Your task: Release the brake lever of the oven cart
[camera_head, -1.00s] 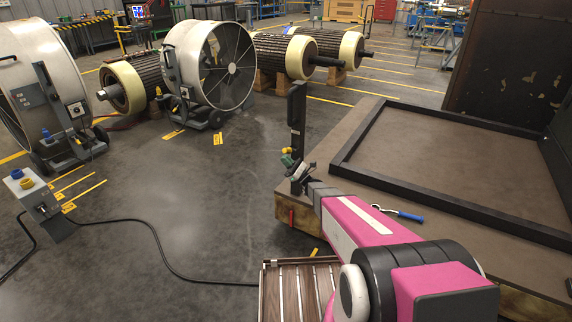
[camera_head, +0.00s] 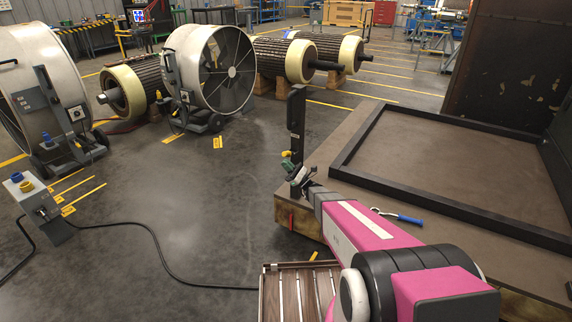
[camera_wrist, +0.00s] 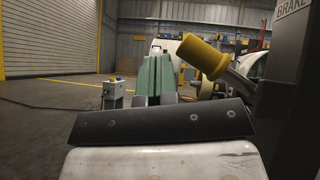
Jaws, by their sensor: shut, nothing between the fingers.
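The brake lever ends in a yellow cylindrical knob (camera_wrist: 203,57), on a metal shaft that slants down to the right in the wrist view. The dark post beside it carries a BRAKE label (camera_wrist: 291,8). In the head view the small yellow knob (camera_head: 286,153) sits at the left side of the black post (camera_head: 296,118) at the oven cart's corner. My gripper (camera_wrist: 154,76) has green fingers, shut together and empty, just left of the knob. I cannot tell whether they touch it. In the head view my gripper (camera_head: 289,165) is just below the knob.
The cart's brown top (camera_head: 440,165) with its black frame lies right of my arm. A blue-handled tool (camera_head: 398,215) lies on its near part. A grey control box (camera_head: 28,192) with a cable stands left. Large fans (camera_head: 215,70) and rotors stand behind.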

